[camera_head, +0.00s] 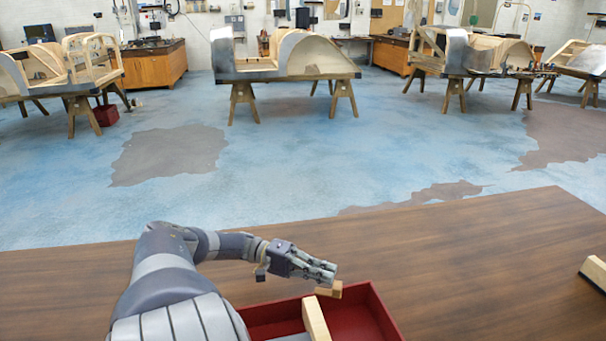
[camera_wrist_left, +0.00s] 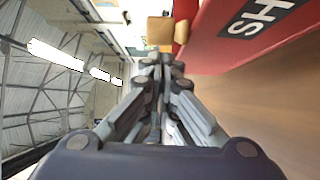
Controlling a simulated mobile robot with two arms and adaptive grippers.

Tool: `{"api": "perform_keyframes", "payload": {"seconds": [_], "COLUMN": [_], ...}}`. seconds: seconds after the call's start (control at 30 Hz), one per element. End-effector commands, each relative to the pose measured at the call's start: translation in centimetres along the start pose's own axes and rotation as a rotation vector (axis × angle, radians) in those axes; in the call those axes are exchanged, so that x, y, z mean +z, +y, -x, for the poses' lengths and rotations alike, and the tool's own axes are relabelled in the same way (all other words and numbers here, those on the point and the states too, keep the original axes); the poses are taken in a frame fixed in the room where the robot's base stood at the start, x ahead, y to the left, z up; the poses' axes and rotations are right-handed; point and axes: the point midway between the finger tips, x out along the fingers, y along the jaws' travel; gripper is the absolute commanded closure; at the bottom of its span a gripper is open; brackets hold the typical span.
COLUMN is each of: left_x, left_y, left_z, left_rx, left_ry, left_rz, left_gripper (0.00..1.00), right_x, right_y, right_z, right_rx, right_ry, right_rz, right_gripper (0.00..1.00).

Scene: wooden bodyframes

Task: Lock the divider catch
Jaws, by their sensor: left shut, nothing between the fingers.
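A red box (camera_head: 383,318) sits on the table at the bottom of the head view, its lower part cut off by the picture edge. A light wooden divider bar (camera_head: 316,320) runs across it. A small wooden block (camera_head: 329,290), apparently the catch, is at the box's far rim. My left gripper (camera_head: 331,277) is shut and empty, with its fingertips just above and beside this block; whether they touch it I cannot tell. In the left wrist view, the shut fingers (camera_wrist_left: 166,62) point at the wooden block (camera_wrist_left: 159,31), beside the red box wall (camera_wrist_left: 215,40). My right gripper is out of view.
A wooden piece with a black underside (camera_head: 595,271) lies at the right edge. Wooden bodyframes (camera_head: 290,58) on trestles stand far off across the blue floor.

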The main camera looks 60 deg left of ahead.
Motion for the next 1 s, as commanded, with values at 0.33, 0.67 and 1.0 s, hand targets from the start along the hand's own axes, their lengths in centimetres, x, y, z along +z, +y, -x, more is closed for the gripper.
{"api": "perform_keyframes", "payload": {"seconds": [0.33, 0.67, 1.0], "left_x": [-0.2, -0.2, 0.0], "left_y": [0.0, 0.0, 0.0], "left_z": [5.6, 8.2, 9.0], "left_rx": [0.001, 0.001, 0.001], "left_ry": [0.004, 0.003, 0.001], "left_rz": [-0.003, -0.005, 0.001], "left_gripper": [1.0, 1.0, 1.0], "right_x": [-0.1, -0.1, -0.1], "right_y": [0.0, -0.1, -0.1], "right_z": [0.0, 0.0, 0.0], "right_rx": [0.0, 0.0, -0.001], "right_ry": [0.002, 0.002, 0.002], "right_rz": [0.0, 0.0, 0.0], "right_gripper": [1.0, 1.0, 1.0]}}
